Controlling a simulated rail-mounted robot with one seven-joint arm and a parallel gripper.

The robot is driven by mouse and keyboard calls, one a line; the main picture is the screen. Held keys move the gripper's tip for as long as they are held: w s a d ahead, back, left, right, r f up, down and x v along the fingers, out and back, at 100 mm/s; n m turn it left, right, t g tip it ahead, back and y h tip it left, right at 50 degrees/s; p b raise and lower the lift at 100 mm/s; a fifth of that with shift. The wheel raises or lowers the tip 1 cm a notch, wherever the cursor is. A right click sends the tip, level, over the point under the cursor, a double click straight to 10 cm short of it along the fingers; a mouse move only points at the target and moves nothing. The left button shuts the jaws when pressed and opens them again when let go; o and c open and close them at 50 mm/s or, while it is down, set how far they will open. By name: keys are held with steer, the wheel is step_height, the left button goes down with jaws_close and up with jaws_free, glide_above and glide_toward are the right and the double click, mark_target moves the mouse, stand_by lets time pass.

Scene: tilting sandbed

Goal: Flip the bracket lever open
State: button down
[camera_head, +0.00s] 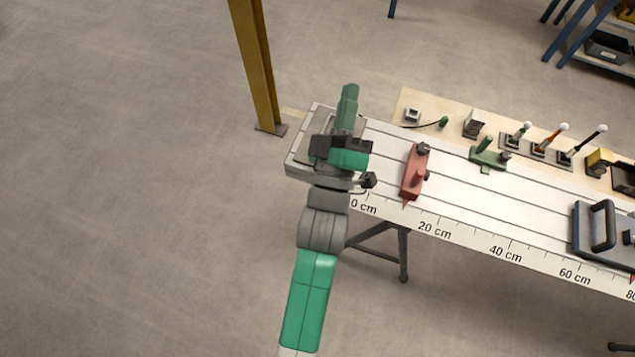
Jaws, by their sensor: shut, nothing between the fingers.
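No part is clearly recognisable as the bracket lever.
Behind the bed, a wooden board (410,100) carries several small items, including ball-topped handles (549,139). A dark plate with a large handle (604,226) sits at the right. A yellow post (256,65) stands behind left. The bed between the red block and plate is mostly clear.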

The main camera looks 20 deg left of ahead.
steer(key=s+a+f+n+b, duration=0.1)
steer(key=s+f+n+b, duration=0.2)
steer(key=f, duration=0.9)
steer(key=s+a+f+n+y+b, duration=0.1)
steer(key=s+f+n+b, duration=0.2)
steer(key=f, duration=1)
steer(key=s+a+f+n+g+y+b, duration=0.1)
steer(key=s+f+n+b, duration=0.1)
steer(key=f, duration=1)
steer(key=s+b, duration=0.1)
steer(key=b, duration=0.1)
steer(key=shift+s+f+n+b, duration=0.15)
steer(key=shift+s+n+b, duration=0.2)
steer(key=shift+s+n, duration=0.05)
steer(key=b+x, duration=0.1)
steer(key=x, duration=1.3)
